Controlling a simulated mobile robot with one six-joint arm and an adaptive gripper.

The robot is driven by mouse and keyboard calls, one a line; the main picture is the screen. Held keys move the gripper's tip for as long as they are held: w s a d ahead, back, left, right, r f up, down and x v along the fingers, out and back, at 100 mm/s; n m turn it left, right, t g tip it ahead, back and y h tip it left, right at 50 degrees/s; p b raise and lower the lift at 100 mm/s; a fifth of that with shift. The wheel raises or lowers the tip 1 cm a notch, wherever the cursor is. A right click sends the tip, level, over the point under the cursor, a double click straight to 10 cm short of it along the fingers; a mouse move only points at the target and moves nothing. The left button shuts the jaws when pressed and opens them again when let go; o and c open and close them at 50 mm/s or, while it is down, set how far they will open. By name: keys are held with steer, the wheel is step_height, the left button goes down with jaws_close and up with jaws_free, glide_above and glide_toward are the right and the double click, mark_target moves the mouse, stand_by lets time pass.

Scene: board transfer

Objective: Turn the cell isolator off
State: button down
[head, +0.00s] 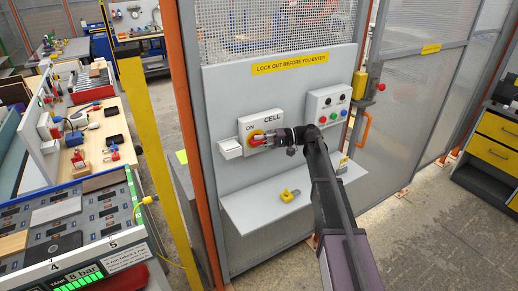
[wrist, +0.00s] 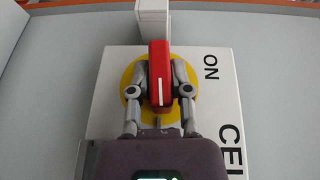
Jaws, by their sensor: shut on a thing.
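The cell isolator is a white box (head: 246,124) marked CELL and ON, fixed to a grey panel. It also fills the middle of the wrist view (wrist: 215,110). It has a yellow round plate (wrist: 130,82) and a red handle (wrist: 160,60) with a white line. My gripper (wrist: 160,85) is shut on the red handle, one finger on each side. In the wrist view the handle's white line runs up and down the picture. In the head view my gripper (head: 275,139) reaches the box from the right and covers part of the handle.
A control box with buttons (head: 325,112) is on the panel to the right. A grey shelf (head: 250,207) below carries a yellow padlock-like item (head: 289,195). A small white box (head: 230,148) sits left of the isolator. A yellow post (head: 150,150) and workbench stand left.

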steer(key=shift+s+g+y+b, duration=0.1)
steer(key=shift+g+y+b, duration=0.2)
steer(key=shift+y+b, duration=0.2)
steer(key=c, duration=0.6)
jaws_free()
steer(key=shift+o, duration=0.2)
steer(key=shift+d, duration=0.1)
steer(key=shift+w+d, duration=0.3)
steer(key=shift+d, duration=0.3)
steer(key=v, duration=1)
steer(key=shift+d, duration=0.25)
steer(key=shift+s, duration=0.1)
